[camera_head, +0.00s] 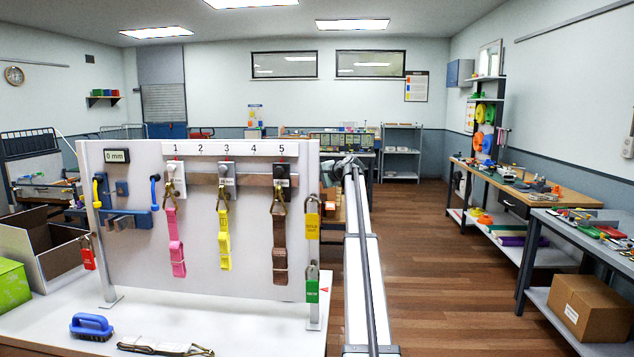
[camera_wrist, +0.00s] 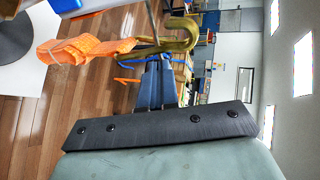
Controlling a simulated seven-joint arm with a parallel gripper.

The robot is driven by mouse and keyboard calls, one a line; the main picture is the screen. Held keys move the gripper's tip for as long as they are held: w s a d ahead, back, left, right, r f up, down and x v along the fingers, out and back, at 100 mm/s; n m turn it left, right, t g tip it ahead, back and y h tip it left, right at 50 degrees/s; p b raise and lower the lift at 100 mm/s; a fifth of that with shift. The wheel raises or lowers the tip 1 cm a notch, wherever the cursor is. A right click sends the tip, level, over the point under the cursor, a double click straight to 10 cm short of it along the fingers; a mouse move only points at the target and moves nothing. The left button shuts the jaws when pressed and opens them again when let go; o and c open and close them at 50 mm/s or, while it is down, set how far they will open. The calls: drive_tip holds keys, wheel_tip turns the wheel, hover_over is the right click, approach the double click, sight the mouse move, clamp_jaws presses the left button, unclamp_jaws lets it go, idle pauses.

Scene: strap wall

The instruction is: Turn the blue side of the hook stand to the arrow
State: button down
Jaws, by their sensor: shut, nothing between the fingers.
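My gripper (camera_head: 346,168) is at the right end of the upright board in the head view, partly hidden behind it. In the wrist view its fingers (camera_wrist: 158,85) look closed together and empty. Just beyond them, in the wrist view, are a brass hook (camera_wrist: 180,35) and an orange strap (camera_wrist: 80,50) hanging from it. Whether the fingers touch the hook, I cannot tell. A blue piece (camera_wrist: 68,5) and a dark round base (camera_wrist: 12,40) show at the edge there, perhaps of the hook stand. The stand is not clearly visible in the head view. A red arrow (camera_head: 324,290) shows beside the green padlock.
The board (camera_head: 140,240) carries pink (camera_head: 175,245), yellow (camera_head: 224,235) and brown (camera_head: 280,250) straps. A blue brush (camera_head: 92,326) and a loose strap (camera_head: 165,347) lie on the white table (camera_head: 240,325). A yellow padlock (camera_head: 312,222) hangs at the board's right edge, close to my arm.

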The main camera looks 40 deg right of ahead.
drive_tip(key=w+n+y, duration=0.3)
drive_tip(key=w, duration=0.3)
drive_tip(key=shift+w+a+g, duration=0.25)
drive_tip(key=shift+a+g, duration=0.15)
drive_tip(key=shift+w, duration=0.1)
idle(0.4)
drive_tip(key=s+d+r, duration=0.3)
drive_tip(key=s+d, duration=0.5)
drive_tip(key=d, duration=0.2)
drive_tip(key=shift+s, duration=0.3)
